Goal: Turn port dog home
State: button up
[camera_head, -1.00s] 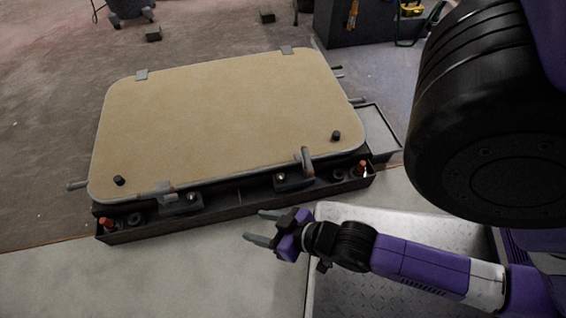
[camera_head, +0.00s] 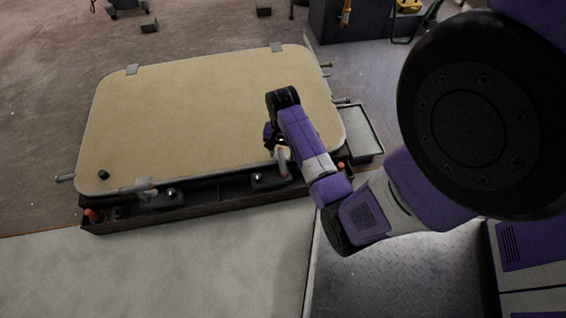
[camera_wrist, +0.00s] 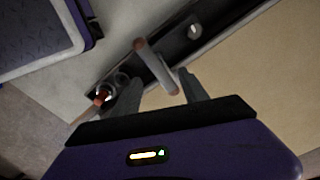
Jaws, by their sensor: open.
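A tan hatch lid (camera_head: 200,115) with a grey rim lies on a dark frame. Along its near edge are two grey dog handles. The right dog (camera_head: 283,163) points towards the near side across the rim. The left dog (camera_head: 143,186) lies more along the edge. My gripper (camera_head: 273,145) is over the lid's near right corner, beside the right dog, its fingers partly hidden by my wrist. In the wrist view, my gripper (camera_wrist: 161,90) is open, with the right dog's lever (camera_wrist: 155,65) between and beyond the fingertips. Contact cannot be told.
The dark frame's front channel (camera_head: 205,207) has an orange-red knob (camera_head: 92,214) at its left end and another (camera_wrist: 103,95) near the right dog. A grey tray (camera_head: 358,130) lies to the right. The pale floor in front is clear.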

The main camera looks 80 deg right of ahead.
aim_at(283, 161)
jog(key=shift+s+f, duration=0.15)
jog(key=shift+f, duration=0.1)
notch_tip(283, 161, down, 7)
jog(key=b, duration=0.4)
jog(key=shift+f, duration=0.15)
jog(key=shift+c, duration=0.4)
